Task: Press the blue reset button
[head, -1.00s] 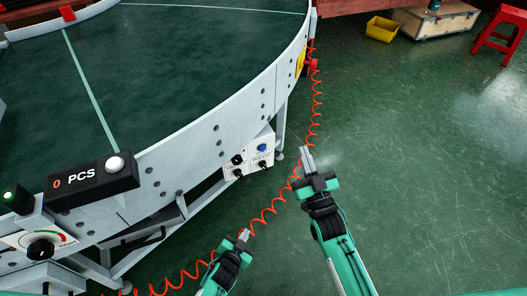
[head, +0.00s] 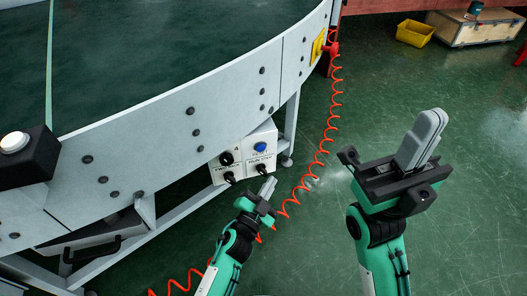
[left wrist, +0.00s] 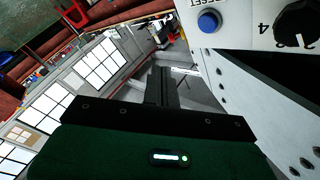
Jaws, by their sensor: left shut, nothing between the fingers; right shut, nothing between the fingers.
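The blue reset button (head: 260,147) sits at the upper right of a white control panel (head: 217,177) under the curved conveyor's side. In the left wrist view the blue button (left wrist: 208,21) is at the top, beside the lettering "RESET". My left gripper (head: 269,186) is shut and empty, just below the panel in the head view and apart from the button. In the left wrist view its fingers (left wrist: 160,84) point away, below and left of the button. My right gripper (head: 424,135) is shut and empty, raised over the floor to the right.
Black knobs (head: 226,158) sit beside the button on the panel. A coiled red hose (head: 327,140) hangs near the left gripper. A conveyor leg (head: 291,127) stands right of the panel. A yellow bin (head: 414,33) and a wooden crate (head: 468,29) are far back.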

